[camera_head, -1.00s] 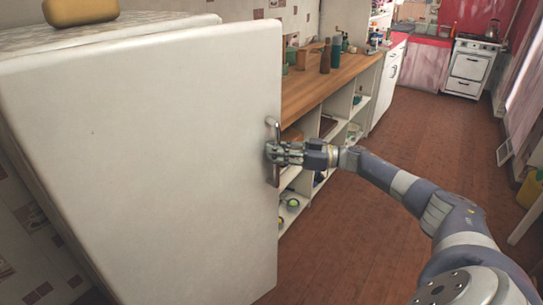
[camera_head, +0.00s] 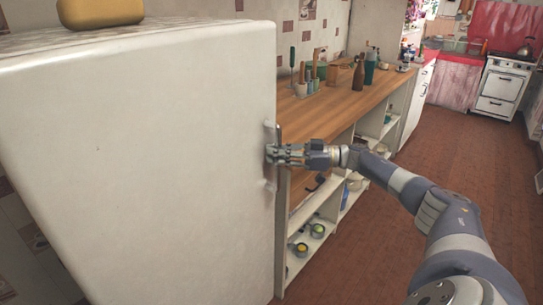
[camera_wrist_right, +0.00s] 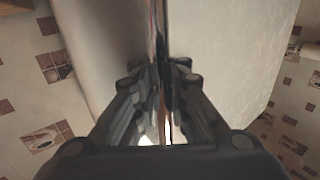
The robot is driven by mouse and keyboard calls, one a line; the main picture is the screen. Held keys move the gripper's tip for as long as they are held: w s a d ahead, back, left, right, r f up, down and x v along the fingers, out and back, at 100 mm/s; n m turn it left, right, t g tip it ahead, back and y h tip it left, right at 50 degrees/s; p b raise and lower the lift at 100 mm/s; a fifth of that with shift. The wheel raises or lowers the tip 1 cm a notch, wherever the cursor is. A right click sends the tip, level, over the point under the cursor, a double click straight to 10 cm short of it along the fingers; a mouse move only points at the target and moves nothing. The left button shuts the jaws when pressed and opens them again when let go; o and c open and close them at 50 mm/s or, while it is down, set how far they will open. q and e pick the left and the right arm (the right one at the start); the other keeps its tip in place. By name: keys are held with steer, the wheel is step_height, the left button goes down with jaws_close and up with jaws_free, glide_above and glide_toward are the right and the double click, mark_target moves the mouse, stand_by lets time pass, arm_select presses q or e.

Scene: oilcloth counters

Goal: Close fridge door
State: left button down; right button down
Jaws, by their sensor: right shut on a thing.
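The white fridge door (camera_head: 150,160) fills the left of the head view. Its handle (camera_head: 270,183) runs vertically along the right edge of the door. My right gripper (camera_head: 275,154) is shut on the fridge handle, around its middle. In the right wrist view the two dark fingers (camera_wrist_right: 160,85) close in on a narrow strip, with pale fridge surfaces on both sides; the handle itself is hard to make out there. The door looks nearly in line with the fridge body, but any remaining gap is hidden. My left gripper is not in view.
A wooden counter (camera_head: 345,103) with bottles and utensils stands right beyond the fridge, above open shelves (camera_head: 318,232). A yellow-brown object (camera_head: 100,12) sits on the fridge top. A white stove (camera_head: 503,88) stands far back. The brown floor (camera_head: 420,150) at right is clear.

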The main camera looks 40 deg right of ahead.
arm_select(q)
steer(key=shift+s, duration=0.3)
arm_select(e)
steer(key=shift+d+f, duration=0.25)
steer(key=shift+f, duration=0.15)
steer(key=c, duration=1.6)
jaws_free()
steer(key=shift+d, duration=0.1)
steer(key=shift+o, duration=0.2)
steer(key=shift+d, duration=0.2)
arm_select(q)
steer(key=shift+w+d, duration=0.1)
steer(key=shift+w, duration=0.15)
arm_select(e)
steer(key=v, duration=1.2)
steer(key=shift+r, duration=0.2)
steer(key=shift+a+f, duration=0.1)
steer(key=shift+a, duration=0.05)
